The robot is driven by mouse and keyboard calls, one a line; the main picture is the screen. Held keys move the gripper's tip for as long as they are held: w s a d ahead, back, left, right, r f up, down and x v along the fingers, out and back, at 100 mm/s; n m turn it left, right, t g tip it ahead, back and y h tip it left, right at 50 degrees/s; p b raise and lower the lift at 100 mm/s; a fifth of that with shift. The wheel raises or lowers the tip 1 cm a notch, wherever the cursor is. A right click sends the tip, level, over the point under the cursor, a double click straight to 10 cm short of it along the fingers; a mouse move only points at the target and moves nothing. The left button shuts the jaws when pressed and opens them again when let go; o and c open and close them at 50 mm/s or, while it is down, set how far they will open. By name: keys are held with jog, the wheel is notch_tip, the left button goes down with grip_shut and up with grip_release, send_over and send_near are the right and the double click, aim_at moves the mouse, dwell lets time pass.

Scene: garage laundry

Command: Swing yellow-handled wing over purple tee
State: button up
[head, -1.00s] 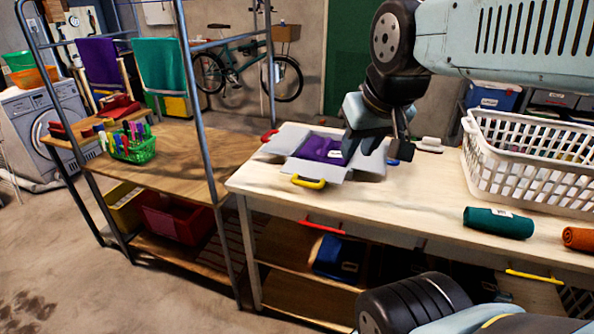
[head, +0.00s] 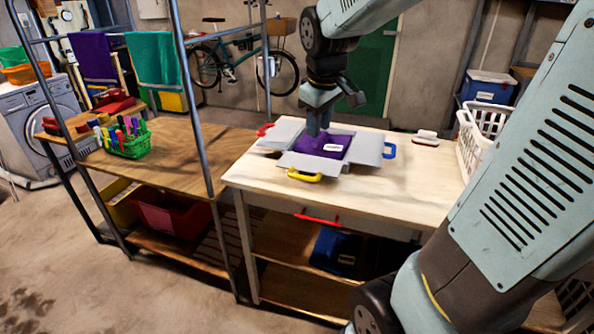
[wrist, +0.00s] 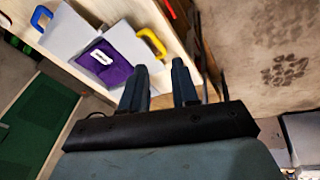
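A grey folding board (head: 284,132) lies spread flat on the pale workbench. A folded purple tee (head: 322,146) with a white label lies at its middle; it also shows in the wrist view (wrist: 118,74). The yellow-handled wing (head: 315,162) lies flat at the front, its yellow handle (head: 304,175) towards the bench's front edge. The yellow handle also shows in the wrist view (wrist: 152,42). A blue handle (head: 389,150) is at the right and a red handle (head: 264,129) at the left. My gripper (wrist: 160,72) is open and empty, fingers pointing down above the board's back left part.
A white basket (head: 472,138) stands at the bench's right, partly hidden by my arm. A white brush-like item (head: 426,136) lies behind the board's right. A green basket of markers (head: 128,143) stands on the wooden table at left. Bench space right of the board is clear.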

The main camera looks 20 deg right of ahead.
aim_at(301, 176)
jog(key=w+a+f+n+g, duration=0.2)
jog(key=w+f+n, duration=0.3)
jog(key=w+f, duration=0.5)
jog(key=f, duration=0.3)
jog(key=w+d+f, duration=0.1)
jog(key=f, duration=0.3)
jog(key=w+d+f, duration=0.1)
jog(key=f, duration=0.4)
jog(key=shift+w, duration=0.2)
jog(key=shift+r, duration=0.1)
grip_shut()
